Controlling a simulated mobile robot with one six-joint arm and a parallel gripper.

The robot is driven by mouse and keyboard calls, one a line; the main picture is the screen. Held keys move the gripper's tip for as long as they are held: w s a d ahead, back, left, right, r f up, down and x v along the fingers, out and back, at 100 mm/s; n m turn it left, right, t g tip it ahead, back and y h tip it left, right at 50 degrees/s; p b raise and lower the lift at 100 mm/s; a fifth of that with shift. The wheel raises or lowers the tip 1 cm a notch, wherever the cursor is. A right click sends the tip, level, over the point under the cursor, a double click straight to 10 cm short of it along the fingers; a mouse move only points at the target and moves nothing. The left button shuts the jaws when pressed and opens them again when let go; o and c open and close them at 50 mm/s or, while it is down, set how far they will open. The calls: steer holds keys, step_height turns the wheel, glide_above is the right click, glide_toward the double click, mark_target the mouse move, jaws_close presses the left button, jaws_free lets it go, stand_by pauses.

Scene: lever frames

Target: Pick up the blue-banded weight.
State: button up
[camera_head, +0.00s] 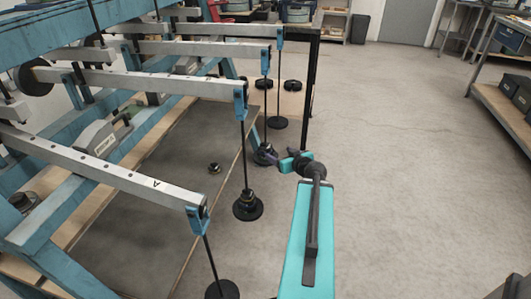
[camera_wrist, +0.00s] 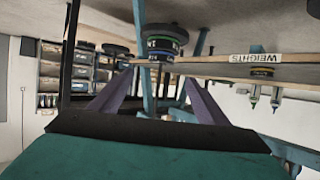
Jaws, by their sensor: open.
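A dark round weight with blue and green bands (camera_wrist: 163,43) shows in the wrist view, ahead of and between my gripper's fingers. My gripper (camera_wrist: 158,100) is open, its two purple fingers spread apart with the weight beyond their tips; contact is not visible. In the head view, my gripper (camera_head: 276,159) is at the end of my arm, close beside the dark weight (camera_head: 265,153) at the bottom of a hanging rod. The colour bands are too small to tell there.
Several long metal levers (camera_head: 130,85) extend from a blue frame at left, with rods and dark weights hanging from their ends. Another hanging weight (camera_head: 247,205) is just left of my arm. A board marked WEIGHTS (camera_wrist: 250,58) is at right in the wrist view. Open floor lies right.

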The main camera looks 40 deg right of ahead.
steer(key=shift+w+d+f+b, duration=0.15)
steer(key=shift+w+f+b, duration=0.4)
steer(key=shift+b, duration=1.65)
glide_toward(266, 146)
steer(key=shift+x, duration=1.65)
steer(key=shift+d+f, duration=0.1)
steer(key=shift+f, duration=0.1)
steer(key=shift+b+x, duration=0.4)
steer(key=shift+x, duration=2.05)
steer(key=c, duration=1.3)
